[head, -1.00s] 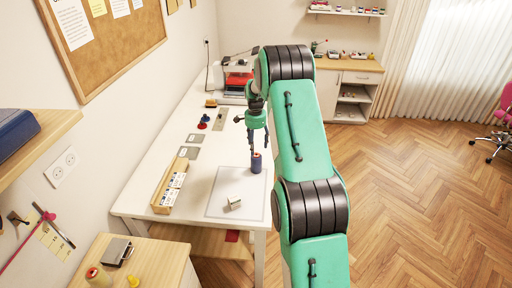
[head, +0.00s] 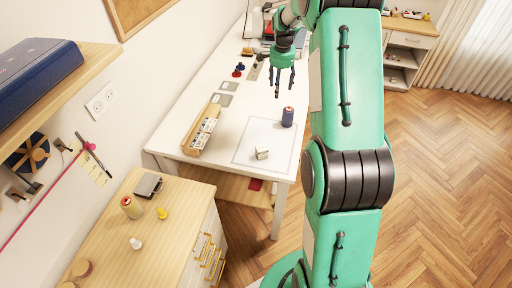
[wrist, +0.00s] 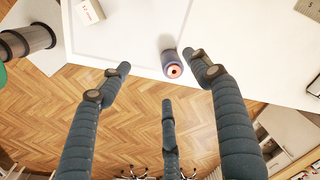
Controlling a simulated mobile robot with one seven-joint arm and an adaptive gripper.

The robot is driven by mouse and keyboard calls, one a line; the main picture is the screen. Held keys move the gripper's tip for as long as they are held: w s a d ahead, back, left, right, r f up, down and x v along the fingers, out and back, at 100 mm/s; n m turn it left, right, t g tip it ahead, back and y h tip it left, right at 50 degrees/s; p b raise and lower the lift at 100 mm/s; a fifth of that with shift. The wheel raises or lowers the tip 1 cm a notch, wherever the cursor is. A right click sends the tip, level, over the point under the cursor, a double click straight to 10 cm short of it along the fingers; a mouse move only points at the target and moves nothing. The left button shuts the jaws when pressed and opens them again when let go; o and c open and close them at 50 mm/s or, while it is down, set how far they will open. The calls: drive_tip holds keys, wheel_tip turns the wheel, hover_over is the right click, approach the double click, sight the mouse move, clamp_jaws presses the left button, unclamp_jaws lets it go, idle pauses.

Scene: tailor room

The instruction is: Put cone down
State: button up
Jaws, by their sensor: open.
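A dark blue thread cone (head: 288,117) stands upright at the far right corner of the white mat (head: 250,150) on the white table (head: 232,128). In the wrist view the cone (wrist: 172,68) is seen from above, with its pinkish top and dark center hole. My gripper (head: 283,86) hangs above and slightly beyond the cone in the head view, apart from it. Its three fingers are spread and empty; in the wrist view the fingers (wrist: 165,85) have clear space between them, and the cone lies beyond the tips.
A small white box (head: 262,153) lies on the mat. A long wooden tray (head: 197,138) with cards lies to its left. Red and blue spools (head: 238,70) stand farther back. A wooden drawer cabinet (head: 185,235) at the front holds a few small items.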

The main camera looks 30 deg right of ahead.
drive_tip(key=s+a+r+n+t, duration=0.1)
drive_tip(key=s+a+r+n, duration=0.3)
drive_tip(key=s+a+r, duration=0.5)
drive_tip(key=s+a+r+n+t, duration=0.1)
drive_tip(key=s+a+r+n, duration=0.3)
drive_tip(key=a+r, duration=0.8)
drive_tip(key=s+a+n+t, duration=0.1)
drive_tip(key=s+a+n, duration=0.1)
drive_tip(key=s+a, duration=0.3)
drive_tip(key=s+a+n+t, duration=0.1)
drive_tip(key=s+a+n, duration=0.2)
drive_tip(key=s, duration=1)
drive_tip(key=s+a+n+t, duration=0.1)
drive_tip(key=s+a+n, duration=0.1)
drive_tip(key=s+a, duration=0.5)
drive_tip(key=s, duration=0.3)
drive_tip(key=shift+a+r+n, duration=0.25)
drive_tip(key=shift+a+n, duration=0.05)
drive_tip(key=shift+f, duration=0.1)
wheel_tip(320, 180, down, 6)
drive_tip(key=b, duration=0.6)
drive_tip(key=shift+f+b, duration=0.25)
drive_tip(key=shift+b, duration=0.1)
drive_tip(key=shift+o, duration=0.3)
drive_tip(key=shift+w+a+r, duration=0.1)
